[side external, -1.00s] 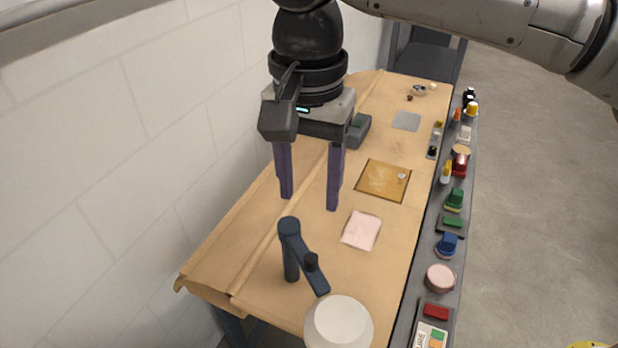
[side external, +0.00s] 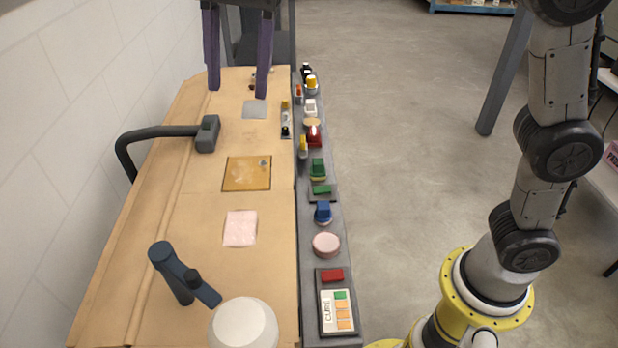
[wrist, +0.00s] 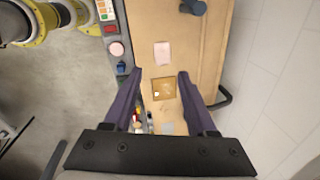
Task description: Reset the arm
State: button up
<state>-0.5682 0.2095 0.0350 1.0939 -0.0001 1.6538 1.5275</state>
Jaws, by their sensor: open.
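My gripper (side external: 238,88) is at the top of the side external view, raised above the far end of the wooden bench (side external: 190,235). Its two purple fingers point down and stand well apart, with nothing between them. In the wrist view my gripper (wrist: 160,74) is open, and the bench (wrist: 190,50) lies some way below the fingers. My yellow-ringed base (side external: 485,300) and arm links stand at the right of the side external view.
On the bench are a pink cloth (side external: 240,228), a tan square plate (side external: 247,173), a dark blue stand (side external: 180,275) and a white round object (side external: 243,325). A grey bent-arm device (side external: 207,134) is at the left. A grey ledge (side external: 310,225) holds several small items. The floor (side external: 400,150) is open.

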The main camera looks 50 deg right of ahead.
jog(key=s+d+n+t, duration=0.1)
jog(key=s+d, duration=0.4)
jog(key=d, duration=0.4)
jog(key=s+d+t, duration=0.1)
jog(key=s+d, duration=0.4)
jog(key=d, duration=0.3)
jog(key=s+d+f+n+t, duration=0.1)
jog(key=s+f+n, duration=0.3)
jog(key=f, duration=0.4)
jog(key=s+d+f+n+t+h, duration=0.1)
jog(key=s+d+f+n, duration=0.3)
jog(key=s+f+n, duration=0.1)
notch_tip(320, 180, down, 3)
jog(key=shift+d+r+n, duration=0.1)
jog(key=shift+d+n, duration=0.2)
jog(key=shift+n, duration=0.2)
